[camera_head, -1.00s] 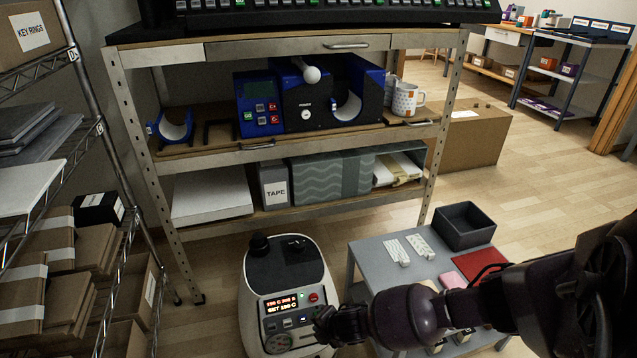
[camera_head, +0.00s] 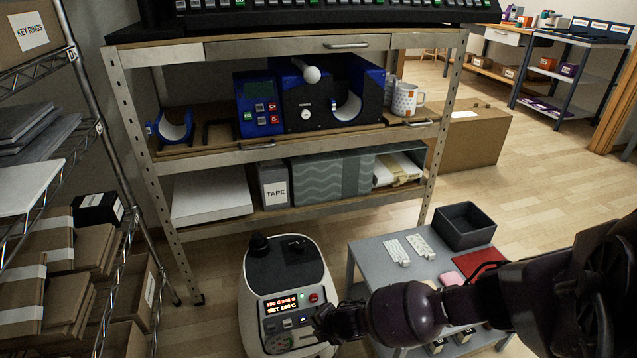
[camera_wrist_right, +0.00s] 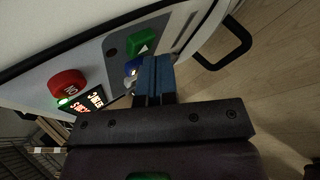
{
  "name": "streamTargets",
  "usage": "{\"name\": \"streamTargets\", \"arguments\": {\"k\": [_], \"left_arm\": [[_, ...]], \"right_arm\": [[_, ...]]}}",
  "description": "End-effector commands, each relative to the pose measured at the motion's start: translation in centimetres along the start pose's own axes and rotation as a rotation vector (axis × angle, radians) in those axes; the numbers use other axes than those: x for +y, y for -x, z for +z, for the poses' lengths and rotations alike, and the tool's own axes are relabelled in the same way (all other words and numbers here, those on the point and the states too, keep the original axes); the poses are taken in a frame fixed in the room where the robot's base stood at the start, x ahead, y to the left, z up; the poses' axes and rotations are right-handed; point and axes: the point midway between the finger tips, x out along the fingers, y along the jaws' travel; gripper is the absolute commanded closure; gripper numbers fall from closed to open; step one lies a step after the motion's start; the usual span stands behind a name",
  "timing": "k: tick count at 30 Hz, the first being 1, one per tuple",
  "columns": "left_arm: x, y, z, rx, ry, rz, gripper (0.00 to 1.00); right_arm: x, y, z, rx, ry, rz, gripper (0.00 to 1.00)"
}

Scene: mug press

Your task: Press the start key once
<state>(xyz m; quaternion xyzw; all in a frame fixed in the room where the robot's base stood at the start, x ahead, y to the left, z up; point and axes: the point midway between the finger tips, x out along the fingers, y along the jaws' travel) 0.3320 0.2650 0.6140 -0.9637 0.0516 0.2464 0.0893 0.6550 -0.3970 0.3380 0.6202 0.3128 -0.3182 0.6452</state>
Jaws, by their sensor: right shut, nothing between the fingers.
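A white rounded machine (camera_head: 253,308) with a dark top stands on the floor. Its front panel has a lit display (camera_head: 281,304), a red button (camera_head: 313,297) and a row of small keys. In the right wrist view, a green key with a white triangle (camera_wrist_right: 142,42) sits on the grey panel, near a blue key (camera_wrist_right: 131,67) and the red button (camera_wrist_right: 68,84). My right gripper (camera_head: 322,322) is shut and empty at the panel's right side. Its fingertips (camera_wrist_right: 155,62) are close to the green and blue keys; I cannot tell if they touch. My left gripper is out of view.
A grey table (camera_head: 372,262) with a dark bin (camera_head: 464,226) and small items stands right of the machine, under my right arm. A shelf behind holds a blue press (camera_head: 313,100) with a keypad unit. A wire rack with cartons stands left.

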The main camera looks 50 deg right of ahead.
Motion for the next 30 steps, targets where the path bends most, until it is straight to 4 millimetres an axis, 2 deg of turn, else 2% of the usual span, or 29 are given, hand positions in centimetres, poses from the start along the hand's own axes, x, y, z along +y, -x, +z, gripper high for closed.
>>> {"name": "streamTargets", "arguments": {"k": [30], "left_arm": [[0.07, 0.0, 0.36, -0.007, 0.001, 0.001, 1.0]], "right_arm": [[0.46, -0.55, 0.4, 0.0, 0.0, 0.001, 1.0]]}}
